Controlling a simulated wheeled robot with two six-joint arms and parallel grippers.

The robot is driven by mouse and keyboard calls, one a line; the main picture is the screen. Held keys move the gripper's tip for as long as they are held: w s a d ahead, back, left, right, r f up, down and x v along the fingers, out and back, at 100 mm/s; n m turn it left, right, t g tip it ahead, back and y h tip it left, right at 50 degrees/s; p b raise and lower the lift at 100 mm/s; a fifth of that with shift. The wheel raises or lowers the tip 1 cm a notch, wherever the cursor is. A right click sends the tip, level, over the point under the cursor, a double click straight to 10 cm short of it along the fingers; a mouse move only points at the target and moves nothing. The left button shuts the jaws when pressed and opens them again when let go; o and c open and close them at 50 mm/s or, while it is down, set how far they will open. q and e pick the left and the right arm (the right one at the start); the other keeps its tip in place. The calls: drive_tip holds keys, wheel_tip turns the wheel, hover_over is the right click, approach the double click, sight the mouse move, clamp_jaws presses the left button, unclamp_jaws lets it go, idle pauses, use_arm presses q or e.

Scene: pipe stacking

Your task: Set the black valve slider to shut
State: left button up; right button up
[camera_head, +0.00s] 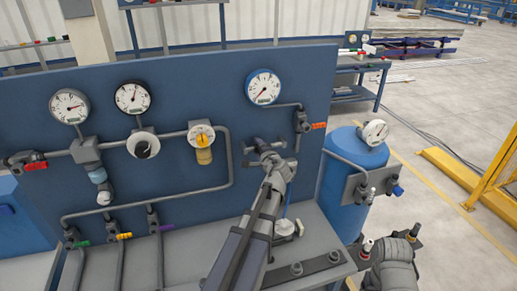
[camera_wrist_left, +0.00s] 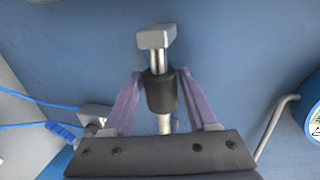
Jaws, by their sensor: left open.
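The black valve slider (camera_wrist_left: 161,91) is a dark sleeve around a bright metal stem (camera_wrist_left: 157,60) in the left wrist view. A grey metal block (camera_wrist_left: 156,37) caps the far end of the stem, and some bare stem shows between block and sleeve. My left gripper (camera_wrist_left: 160,74) is open, with one purple finger on each side of the sleeve. The fingers are very close to it; I cannot tell whether they touch. In the head view my left gripper (camera_head: 268,147) is at the blue panel (camera_head: 290,100), and I cannot make out the slider there.
Gauges, pipes and coloured-handled valves cover the panel left of my gripper. A round gauge (camera_head: 263,87) is just above it, and a red-handled valve (camera_head: 311,126) is close on its right. A blue tank (camera_head: 352,185) stands at the panel's right end.

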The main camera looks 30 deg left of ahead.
use_arm(q)
drive_tip(key=shift+d, duration=0.1)
drive_tip(key=p+v, duration=0.2)
drive_tip(key=v, duration=0.5)
drive_tip(key=shift+s+d, duration=0.15)
drive_tip(key=shift+s, duration=0.2)
drive_tip(key=s+d+f+n+g+h+b, duration=0.1)
drive_tip(key=s+d+f+g+h+b, duration=0.1)
drive_tip(key=s+d+f, duration=0.4)
drive_tip(key=s+d+f+n+g+h+b, duration=0.1)
drive_tip(key=s+d+f+g+h, duration=0.3)
drive_tip(key=d, duration=1.3)
drive_tip(key=s+d+f+n+g+h+b, duration=0.2)
drive_tip(key=s+d+f+g+h, duration=0.1)
drive_tip(key=s+d+f, duration=0.6)
wheel_tip(320, 180, down, 3)
drive_tip(key=d+h, duration=0.1)
drive_tip(key=d, duration=0.1)
drive_tip(key=shift+s+d+g+b, duration=0.25)
drive_tip(key=shift+g+b, duration=0.1)
drive_tip(key=shift+g, duration=0.05)
drive_tip(key=shift+r, duration=0.1)
